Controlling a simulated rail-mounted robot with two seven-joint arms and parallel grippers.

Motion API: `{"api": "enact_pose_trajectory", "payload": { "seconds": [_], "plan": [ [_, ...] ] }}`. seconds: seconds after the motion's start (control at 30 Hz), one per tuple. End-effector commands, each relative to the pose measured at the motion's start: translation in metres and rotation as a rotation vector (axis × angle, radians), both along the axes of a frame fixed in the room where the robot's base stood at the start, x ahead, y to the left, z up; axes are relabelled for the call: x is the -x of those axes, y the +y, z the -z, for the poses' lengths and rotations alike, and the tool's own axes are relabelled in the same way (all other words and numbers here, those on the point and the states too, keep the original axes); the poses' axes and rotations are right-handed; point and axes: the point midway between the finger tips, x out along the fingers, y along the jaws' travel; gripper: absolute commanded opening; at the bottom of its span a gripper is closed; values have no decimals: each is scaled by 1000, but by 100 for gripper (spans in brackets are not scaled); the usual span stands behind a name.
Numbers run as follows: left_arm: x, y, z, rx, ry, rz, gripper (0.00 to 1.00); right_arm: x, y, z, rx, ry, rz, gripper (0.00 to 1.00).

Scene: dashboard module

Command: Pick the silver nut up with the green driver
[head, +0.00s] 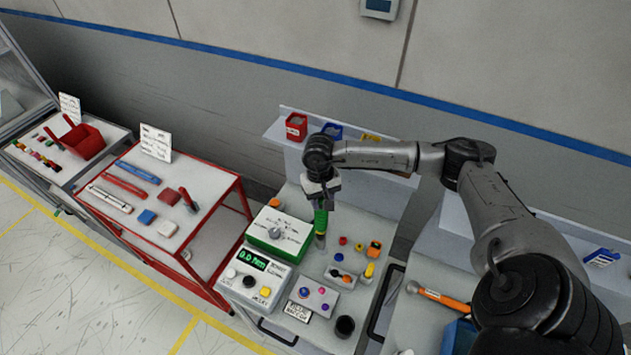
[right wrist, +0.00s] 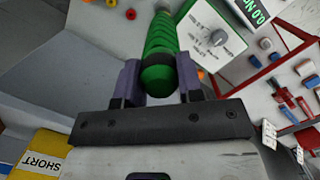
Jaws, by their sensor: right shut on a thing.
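My right gripper (head: 321,188) is shut on the green driver (head: 320,218) near the top of its handle. The driver hangs roughly upright over the workbench, just right of the green-sided box. In the right wrist view the ribbed green handle (right wrist: 160,42) lies between the two fingers of the right gripper (right wrist: 159,80). The driver's tip points down towards the bench; I cannot tell whether it touches anything. I cannot make out the silver nut for sure in either view. My left gripper is not in view.
A green-sided box (head: 262,246) with a knob and a torque display (head: 252,260) stand left of the driver. Small blocks with coloured knobs (head: 318,299) and a black cup (head: 345,326) are at the front. Red (head: 296,126) and blue bins stand behind. An orange-handled hammer (head: 440,297) lies right.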

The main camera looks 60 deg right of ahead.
Motion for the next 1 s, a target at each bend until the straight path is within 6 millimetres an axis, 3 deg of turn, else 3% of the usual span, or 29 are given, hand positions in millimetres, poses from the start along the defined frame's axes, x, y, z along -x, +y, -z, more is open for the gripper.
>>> {"api": "enact_pose_trajectory", "payload": {
  "seconds": [0.23,1.0],
  "plan": [
    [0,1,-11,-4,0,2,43,9,-19,-6,-1,-1,26,0],
    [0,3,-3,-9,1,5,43,9,-20,-5,-1,-2,28,0]
  ]
}}
